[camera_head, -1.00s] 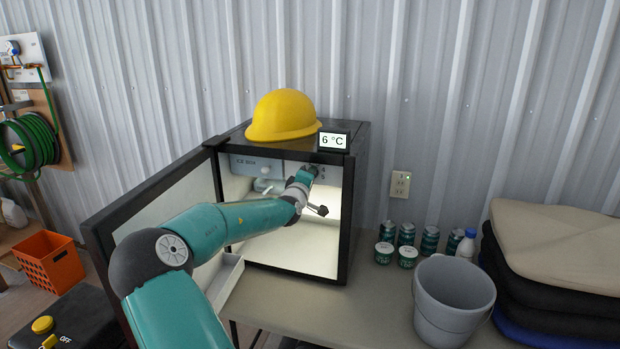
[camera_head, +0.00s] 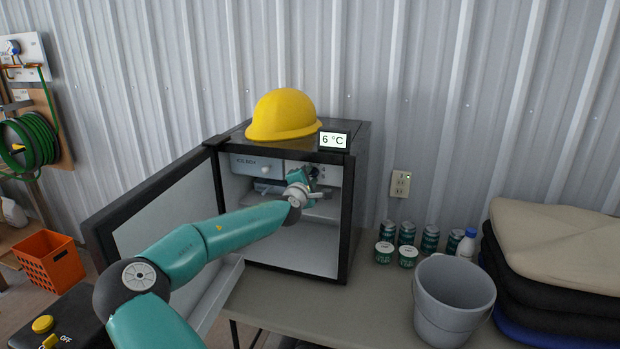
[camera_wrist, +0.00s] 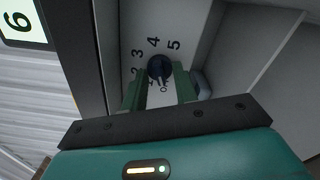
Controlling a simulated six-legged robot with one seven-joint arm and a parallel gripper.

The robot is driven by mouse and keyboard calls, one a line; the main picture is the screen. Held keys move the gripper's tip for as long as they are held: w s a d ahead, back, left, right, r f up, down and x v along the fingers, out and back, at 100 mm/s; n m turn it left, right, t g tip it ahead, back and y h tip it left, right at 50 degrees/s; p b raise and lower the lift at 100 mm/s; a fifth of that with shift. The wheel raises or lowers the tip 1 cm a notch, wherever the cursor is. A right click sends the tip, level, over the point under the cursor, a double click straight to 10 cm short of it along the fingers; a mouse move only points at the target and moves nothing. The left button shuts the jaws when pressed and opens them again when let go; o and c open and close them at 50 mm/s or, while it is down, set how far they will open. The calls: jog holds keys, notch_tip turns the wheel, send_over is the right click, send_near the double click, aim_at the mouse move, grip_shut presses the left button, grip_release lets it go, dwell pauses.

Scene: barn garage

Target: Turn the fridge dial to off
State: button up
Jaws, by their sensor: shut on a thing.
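The small black fridge (camera_head: 351,205) stands on the table with its door (camera_head: 150,212) swung open to the left. Its dark dial (camera_wrist: 158,66) is on a pale panel inside at the upper right, with 1 to 5 around it and a label starting with "O" below. A pale mark on the dial seems to point towards that label, partly hidden. My gripper (camera_wrist: 159,88) is shut on the dial, one green finger on each side. In the head view my gripper (camera_head: 311,173) reaches in under the fridge's top edge. The inside is unlit.
A display reading 6 °C (camera_head: 334,141) and a yellow hard hat (camera_head: 284,115) are on top of the fridge. The ice box (camera_head: 257,166) is left of the dial panel. Cans, tubs and a grey bucket (camera_head: 452,305) stand to the right.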

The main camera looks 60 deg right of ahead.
dwell(0.4)
jog(key=o, duration=1)
jog(key=shift+c, duration=0.2)
jog(key=s+a, duration=0.2)
jog(key=a, duration=1.1)
jog(key=shift+a, duration=0.35)
jog(key=shift+s, duration=0.15)
